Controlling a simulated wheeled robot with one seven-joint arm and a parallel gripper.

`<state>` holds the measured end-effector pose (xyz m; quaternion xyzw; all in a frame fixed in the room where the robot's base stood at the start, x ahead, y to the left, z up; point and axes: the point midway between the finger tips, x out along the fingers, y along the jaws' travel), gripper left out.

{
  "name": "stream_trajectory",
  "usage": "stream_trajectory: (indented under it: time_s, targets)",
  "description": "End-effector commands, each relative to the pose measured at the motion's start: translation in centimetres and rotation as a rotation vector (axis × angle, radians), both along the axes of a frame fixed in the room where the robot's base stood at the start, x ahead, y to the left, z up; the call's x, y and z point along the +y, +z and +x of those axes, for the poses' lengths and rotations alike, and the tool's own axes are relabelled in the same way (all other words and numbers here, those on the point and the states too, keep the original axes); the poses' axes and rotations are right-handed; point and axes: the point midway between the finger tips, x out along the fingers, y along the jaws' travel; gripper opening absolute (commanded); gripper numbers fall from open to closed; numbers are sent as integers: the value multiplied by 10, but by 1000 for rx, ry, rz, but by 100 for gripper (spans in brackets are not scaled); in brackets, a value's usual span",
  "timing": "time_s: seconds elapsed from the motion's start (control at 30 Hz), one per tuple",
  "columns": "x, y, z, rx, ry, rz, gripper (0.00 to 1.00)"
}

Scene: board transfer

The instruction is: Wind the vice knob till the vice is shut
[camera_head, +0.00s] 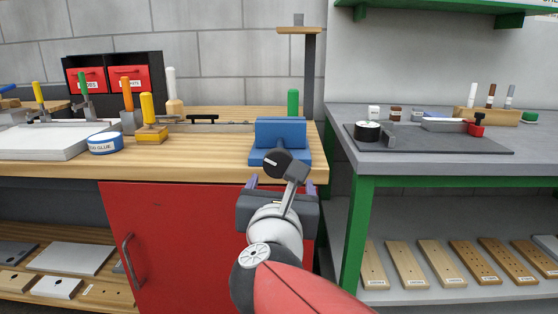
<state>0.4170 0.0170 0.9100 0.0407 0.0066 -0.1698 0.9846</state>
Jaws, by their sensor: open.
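The blue vice (281,132) sits on the front right corner of the wooden bench. Its black round knob (276,163) faces me at the vice's front. My gripper (280,184) is in front of and below the knob in the picture, its two purple fingertips apart and nothing seen between them. I cannot tell how far the fingers are from the knob, and they do not appear closed on it. A grey bracket on my wrist covers part of the knob's right side. The gap between the vice jaws is hidden from this angle.
The wooden bench (222,148) holds a blue tape roll (105,143), a yellow-handled tool (149,118) and a green-handled tool (293,102) behind the vice. A grey post (310,68) rises behind. A grey table (350,140) with green legs stands close on the right.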

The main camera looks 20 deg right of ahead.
Motion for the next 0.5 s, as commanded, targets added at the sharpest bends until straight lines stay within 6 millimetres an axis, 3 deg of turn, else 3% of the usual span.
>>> stream_trajectory:
  time_s: [0.17, 0.5]
  targets:
    - [6, 7, 11, 2, 30, -90, 75]
    - [-11, 6, 60, 2, 27, -84, 75]
